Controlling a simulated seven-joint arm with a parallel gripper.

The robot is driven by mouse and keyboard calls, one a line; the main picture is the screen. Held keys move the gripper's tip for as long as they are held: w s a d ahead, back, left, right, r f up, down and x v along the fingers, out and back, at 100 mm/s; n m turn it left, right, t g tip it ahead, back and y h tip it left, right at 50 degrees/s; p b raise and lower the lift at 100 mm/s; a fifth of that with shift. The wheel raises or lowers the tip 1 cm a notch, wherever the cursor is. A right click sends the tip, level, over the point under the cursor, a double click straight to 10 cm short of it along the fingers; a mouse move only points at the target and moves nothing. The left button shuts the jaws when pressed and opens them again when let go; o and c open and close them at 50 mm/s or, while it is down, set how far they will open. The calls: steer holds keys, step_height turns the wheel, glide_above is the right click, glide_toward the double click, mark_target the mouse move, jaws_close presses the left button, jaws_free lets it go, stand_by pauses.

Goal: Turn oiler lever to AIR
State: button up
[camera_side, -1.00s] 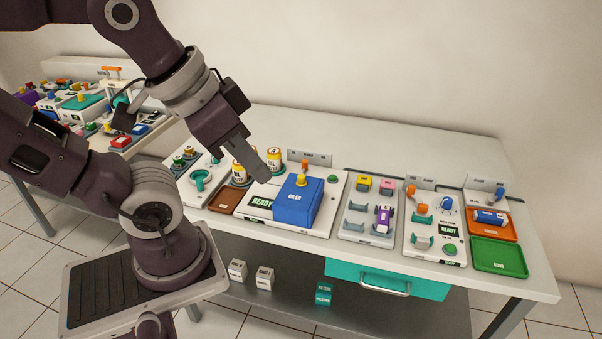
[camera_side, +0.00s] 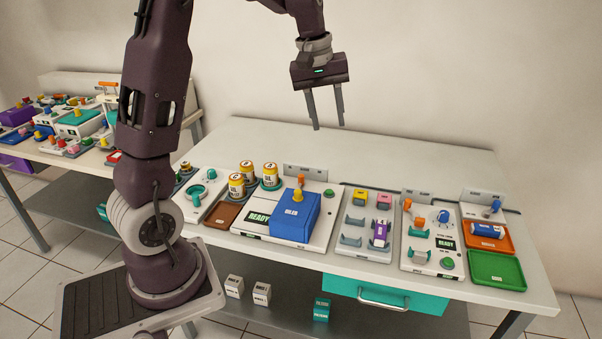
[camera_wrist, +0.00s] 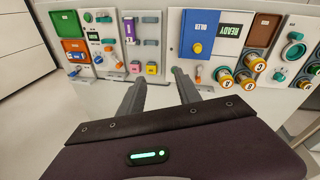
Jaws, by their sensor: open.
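The blue oiler box (camera_side: 296,217), with a yellow knob (camera_side: 297,195) on it, sits on a white board beside a READY display. A small orange lever (camera_side: 301,179) stands behind the box, in front of a grey label plate (camera_side: 305,172); its labels are too small to read. In the wrist view the blue box (camera_wrist: 201,27) is upper right of centre, with the orange lever (camera_wrist: 199,71) below it, near the right finger. My gripper (camera_side: 328,126) is open and empty, pointing down, high above the table behind the oiler board.
Yellow-topped cans (camera_side: 270,174) stand left of the box, near a brown tray (camera_side: 222,215). To the right are a board with a purple piece (camera_side: 380,233), a board with orange and teal fittings, an orange tray (camera_side: 490,240) and a green tray (camera_side: 497,270). The table's back strip is clear.

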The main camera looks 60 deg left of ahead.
steer(key=w+a+f+n+g, duration=0.1)
steer(key=w+a+f+n, duration=0.2)
steer(key=a+f, duration=0.35)
steer(key=n+g, duration=0.2)
steer(key=n, duration=0.1)
glide_above(301, 175)
step_height(301, 175, down, 13)
steer(key=shift+r, duration=0.15)
step_height(301, 175, down, 6)
steer(key=shift+r, duration=0.1)
steer(key=shift+f, duration=0.6)
jaws_close()
